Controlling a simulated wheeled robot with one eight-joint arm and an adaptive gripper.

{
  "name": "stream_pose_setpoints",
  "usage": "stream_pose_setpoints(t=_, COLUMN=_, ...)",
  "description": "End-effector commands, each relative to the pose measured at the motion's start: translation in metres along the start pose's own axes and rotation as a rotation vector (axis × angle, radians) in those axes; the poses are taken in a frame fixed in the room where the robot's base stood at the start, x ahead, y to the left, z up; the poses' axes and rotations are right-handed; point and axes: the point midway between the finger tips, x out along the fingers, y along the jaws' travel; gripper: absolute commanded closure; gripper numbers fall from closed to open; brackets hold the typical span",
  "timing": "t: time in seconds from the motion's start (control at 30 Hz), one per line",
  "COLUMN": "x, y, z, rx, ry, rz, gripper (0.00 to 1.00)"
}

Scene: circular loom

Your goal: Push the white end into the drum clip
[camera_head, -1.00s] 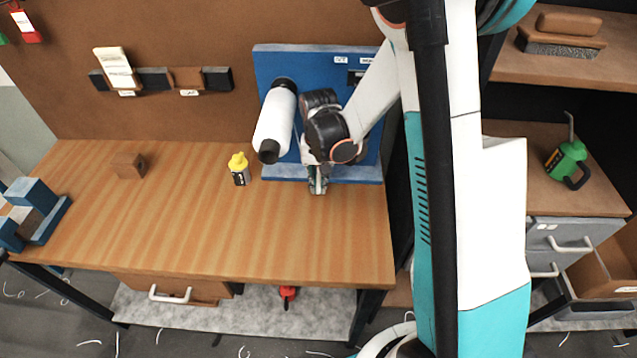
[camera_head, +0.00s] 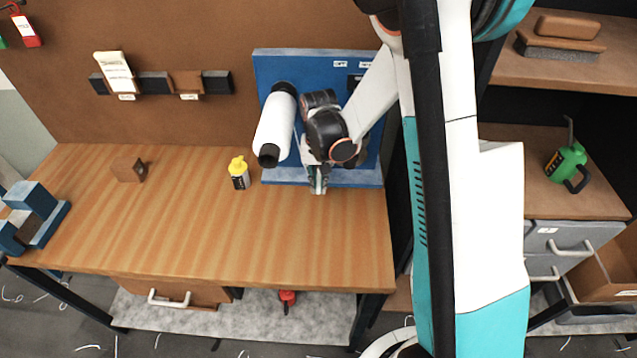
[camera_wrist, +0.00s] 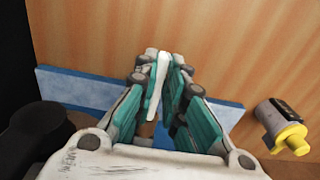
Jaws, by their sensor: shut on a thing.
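A thin white strip, seemingly the white end (camera_wrist: 158,85), is between the two fingers of my gripper (camera_wrist: 160,62) in the wrist view. The gripper is shut on it. In the head view my gripper (camera_head: 318,190) points down at the front edge of the blue machine's base (camera_head: 285,176). The blue machine's back panel (camera_head: 300,68) stands upright behind it. A white cylinder with black ends (camera_head: 274,128) is mounted on the panel, left of my gripper. My wrist and arm cover the panel's middle. I cannot make out the drum clip in either view.
A brown block (camera_head: 129,169) and a blue fixture (camera_head: 35,212) are farther left. The front of the wooden bench (camera_head: 230,240) is clear.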

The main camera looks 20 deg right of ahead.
Motion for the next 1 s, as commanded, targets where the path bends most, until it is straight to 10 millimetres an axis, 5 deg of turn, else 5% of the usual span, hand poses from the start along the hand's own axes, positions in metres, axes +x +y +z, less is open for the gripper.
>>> stream_pose_setpoints(t=0.47, x=0.000, y=0.000, z=-0.013, rx=0.001, ry=0.000, rz=0.000, gripper=1.00)
stream_pose_setpoints(t=0.6, x=0.000, y=0.000, z=-0.013, rx=0.001, ry=0.000, rz=0.000, gripper=0.66)
stream_pose_setpoints(t=1.0, x=-0.003, y=0.000, z=-0.013, rx=0.000, ry=0.000, rz=0.000, gripper=0.66)
